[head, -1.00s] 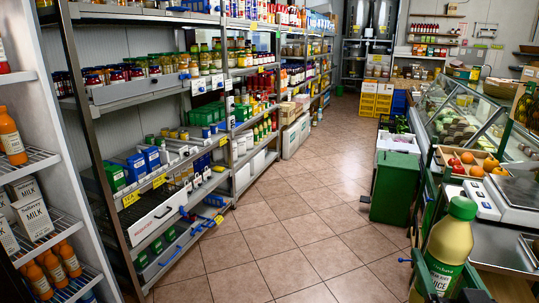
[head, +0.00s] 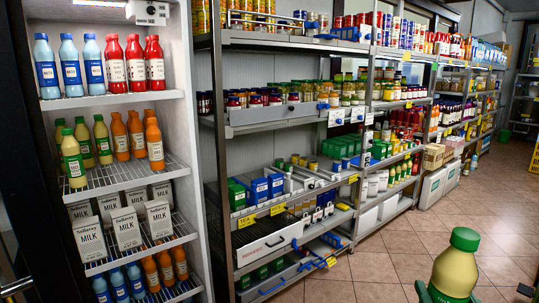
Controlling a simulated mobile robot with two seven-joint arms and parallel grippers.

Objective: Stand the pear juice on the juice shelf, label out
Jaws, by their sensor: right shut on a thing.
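The pear juice (head: 455,272) is a pale yellow bottle with a green cap, upright at the bottom right of the head view. My right gripper (head: 448,297) is shut on it; the fingers are mostly cut off by the frame edge. Its label is not visible. The juice shelf (head: 112,178) is the second wire shelf of the open white cooler at left. Similar green-capped bottles (head: 73,160) stand on its left and orange bottles (head: 155,143) on its right, labels facing out. My left gripper is not in view.
Blue bottles (head: 70,68) and red bottles (head: 115,65) stand on the shelf above. Milk cartons (head: 126,229) and more bottles (head: 167,265) fill the shelves below. Bare wire shows at the juice shelf's front middle. A metal rack (head: 222,225) stands right of the cooler; the tiled floor (head: 385,258) is clear.

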